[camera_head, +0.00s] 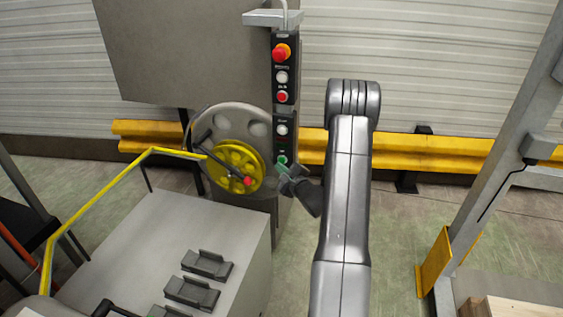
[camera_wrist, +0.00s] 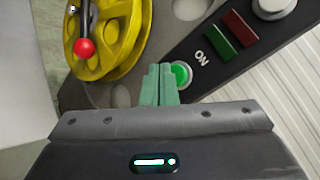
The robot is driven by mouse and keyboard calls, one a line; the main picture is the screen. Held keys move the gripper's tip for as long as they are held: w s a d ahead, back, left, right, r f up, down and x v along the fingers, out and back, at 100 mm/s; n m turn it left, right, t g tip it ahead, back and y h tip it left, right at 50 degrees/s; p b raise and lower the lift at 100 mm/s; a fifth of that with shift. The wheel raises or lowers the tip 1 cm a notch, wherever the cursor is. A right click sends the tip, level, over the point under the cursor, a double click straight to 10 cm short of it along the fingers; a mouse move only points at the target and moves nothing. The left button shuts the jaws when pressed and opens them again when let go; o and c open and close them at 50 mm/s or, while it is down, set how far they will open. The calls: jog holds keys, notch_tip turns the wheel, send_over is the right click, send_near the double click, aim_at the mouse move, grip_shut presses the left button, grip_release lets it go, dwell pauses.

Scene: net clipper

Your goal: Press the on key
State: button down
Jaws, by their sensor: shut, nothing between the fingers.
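The on key is a round green button in a pale ring (camera_wrist: 181,73) on a dark control strip, with the word ON printed beside it in the wrist view. In the head view the green key (camera_head: 282,159) shows low on the upright control panel (camera_head: 283,110). My gripper (camera_wrist: 160,72) has green fingers, shut and empty. Its fingertips overlap the left edge of the key in the wrist view. I cannot tell whether they touch it. In the head view my gripper (camera_head: 283,168) is just below the key, at the panel's lower end.
Above the key are a green and a red rectangle (camera_wrist: 238,27) and a white button (camera_wrist: 273,5). A red stop knob (camera_head: 281,53) tops the panel. Left of the panel is a yellow wheel (camera_head: 234,165) with a red-knobbed handle. A yellow rail (camera_head: 450,150) runs behind.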

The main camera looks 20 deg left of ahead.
jog(key=shift+w+f+b, duration=0.1)
jog(key=shift+b, duration=0.2)
jog(key=shift+w+b, duration=0.3)
jog(key=shift+b, duration=0.05)
jog(key=shift+w+b, duration=0.4)
jog(key=shift+w, duration=0.05)
dwell(0.6)
jog(key=shift+s, duration=0.15)
dwell(0.3)
jog(key=shift+s+b, duration=0.7)
jog(key=shift+b, duration=0.1)
